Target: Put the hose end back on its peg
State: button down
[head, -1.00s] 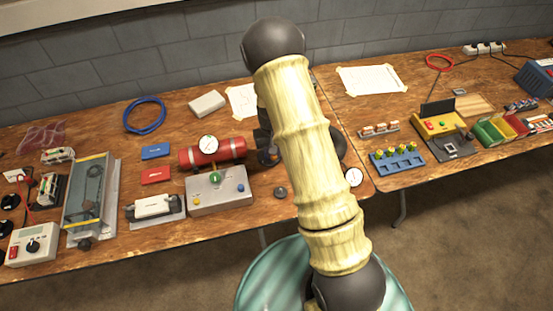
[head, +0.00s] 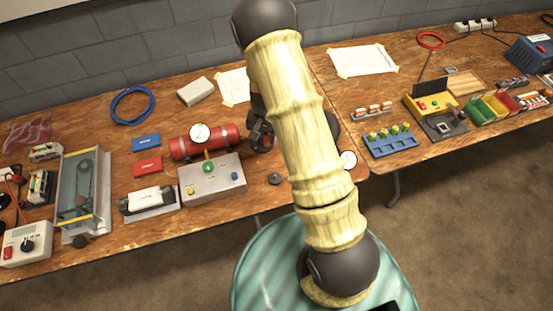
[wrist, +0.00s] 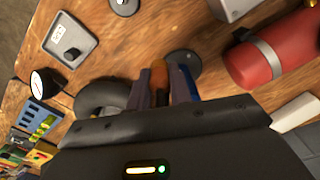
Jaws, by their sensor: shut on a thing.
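My gripper (wrist: 162,82) is shut on a small orange-brown piece (wrist: 159,74), seen between its fingers in the wrist view; I take it for the hose end. A thick black curved hose (wrist: 98,96) lies beside the fingers on the left. A dark round disc (wrist: 186,64) is just beyond the fingertips; it may be the peg's base, but no upright peg is clear. In the head view my gripper (head: 259,132) is right of the red cylinder, mostly hidden behind my arm. Part of the black hose (head: 333,125) shows right of the arm.
The red cylinder (head: 205,141) with its gauge is close to my gripper. A round gauge (head: 348,160) lies near the table edge. A paper sheet (head: 362,61) lies behind.

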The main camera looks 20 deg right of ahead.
jog(key=s+m, duration=0.2)
jog(key=m, duration=2.3)
send_over(275, 176)
jog(key=shift+f, duration=0.15)
jog(key=shift+n, duration=0.3)
jog(key=shift+f+b, duration=2.1)
jog(key=shift+f, duration=0.1)
jog(key=shift+f+b, duration=1.05)
jog(key=shift+f, duration=0.35)
jog(key=c, duration=1.2)
grip_release()
